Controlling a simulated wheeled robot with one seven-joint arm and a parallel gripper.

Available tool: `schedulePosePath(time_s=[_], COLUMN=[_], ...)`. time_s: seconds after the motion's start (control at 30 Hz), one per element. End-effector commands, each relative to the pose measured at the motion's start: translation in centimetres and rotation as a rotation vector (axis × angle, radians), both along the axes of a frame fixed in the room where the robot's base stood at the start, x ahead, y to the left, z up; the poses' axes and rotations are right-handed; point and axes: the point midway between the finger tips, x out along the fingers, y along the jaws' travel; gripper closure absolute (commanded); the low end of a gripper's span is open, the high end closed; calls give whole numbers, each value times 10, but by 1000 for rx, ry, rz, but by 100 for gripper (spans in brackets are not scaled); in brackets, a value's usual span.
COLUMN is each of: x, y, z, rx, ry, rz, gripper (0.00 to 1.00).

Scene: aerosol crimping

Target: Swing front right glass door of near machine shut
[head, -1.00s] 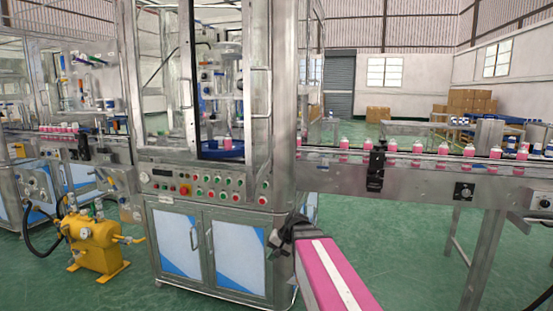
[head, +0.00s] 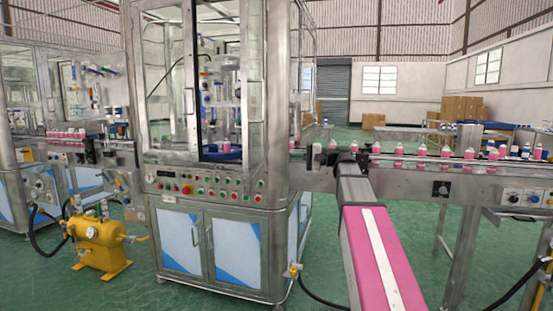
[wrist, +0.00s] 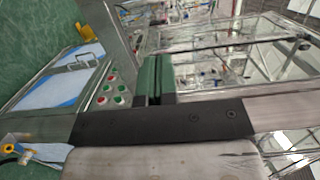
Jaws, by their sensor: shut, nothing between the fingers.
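The near machine (head: 222,185) stands in the middle of the head view, a steel cabinet with glass doors above a button panel. Its front right glass door (head: 253,100) stands swung outward, seen narrow and at a steep angle, with a handle along its edge. The opening beside it shows the inside of the machine. The front left glass door (head: 165,80) looks shut. My gripper (head: 338,155) is to the right of the machine, in front of the conveyor and apart from the door. In the wrist view its green fingers (wrist: 155,75) are together and empty.
A conveyor (head: 420,170) with pink bottles runs right from the machine, behind my gripper. The button panel (head: 215,186) juts below the doors. A yellow pump (head: 100,243) stands on the floor at left. Green floor in front of the cabinet is clear.

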Motion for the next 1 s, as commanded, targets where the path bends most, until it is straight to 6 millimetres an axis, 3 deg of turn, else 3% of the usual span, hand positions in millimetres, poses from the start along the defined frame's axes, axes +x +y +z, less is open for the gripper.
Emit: schedulePosePath(time_s=[0.7,1.0], x=[23,26], y=[114,133], z=[-1,-1], rx=[-2,-2], ry=[1,1], rz=[1,-1], gripper=[100,100])
